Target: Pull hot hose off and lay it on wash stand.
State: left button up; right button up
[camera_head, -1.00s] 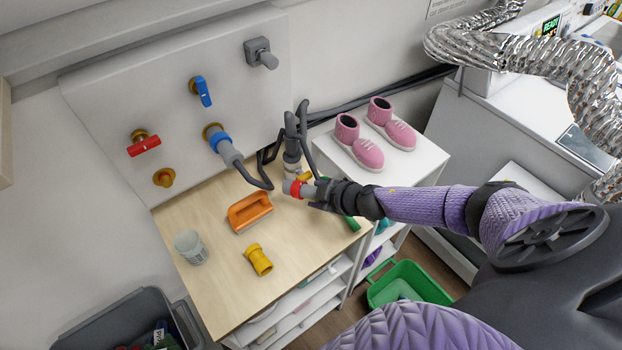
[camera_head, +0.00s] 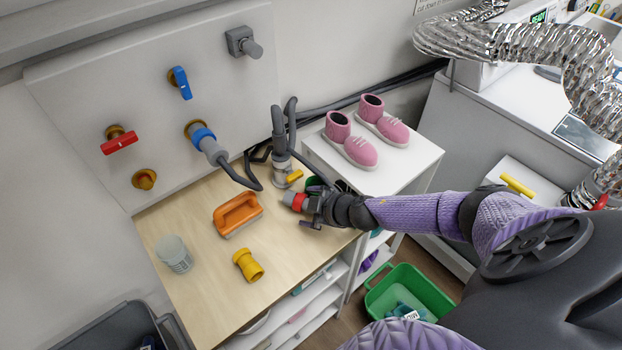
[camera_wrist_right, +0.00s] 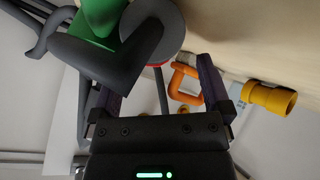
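The hot hose's end, a grey connector with a red collar (camera_head: 299,202), lies at the right part of the wooden wash stand top (camera_head: 205,290). Its grey hose is partly hidden by my right gripper (camera_head: 312,209), whose fingers are spread around or beside the end. In the right wrist view, the fingers (camera_wrist_right: 157,85) stand wide apart, with the grey hose and a bit of red beyond them; contact is unclear. On the wall panel, the brass outlet (camera_head: 145,179) below the red-handled tap (camera_head: 119,140) is bare. My left gripper is out of view.
On the stand are an orange brush (camera_head: 238,214), a yellow coupling (camera_head: 248,265), a clear cup (camera_head: 174,254) and a grey upright fitting (camera_head: 283,168). A blue-collared hose (camera_head: 204,138) sits on another outlet. Pink shoes (camera_head: 350,145) rest on a white shelf; a green bin (camera_head: 408,290) is below.

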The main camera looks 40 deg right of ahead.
jog(key=shift+s, duration=0.1)
jog(key=p+v, duration=0.3)
jog(key=v, duration=0.6)
jog(key=s+a+r+m+h, duration=0.25)
jog(key=a+m, duration=0.25)
jog(key=a, duration=0.3)
jog(key=s+a+r+m+g, duration=0.1)
jog(key=s+a+m+g, duration=0.35)
jog(key=s, duration=0.75)
notch_tip(320, 180, down, 22)
jog(key=s+n+g+b, duration=0.2)
jog(key=g+b, duration=0.1)
jog(key=b, duration=0.2)
jog(key=s+d+f+g+b, duration=0.1)
jog(key=s+d+f+b, duration=0.2)
jog(key=s+f, duration=1)
jog(key=shift+s+f+g+b, duration=0.35)
jog(key=shift+s+f+b, duration=0.05)
jog(key=shift+f+b, duration=0.35)
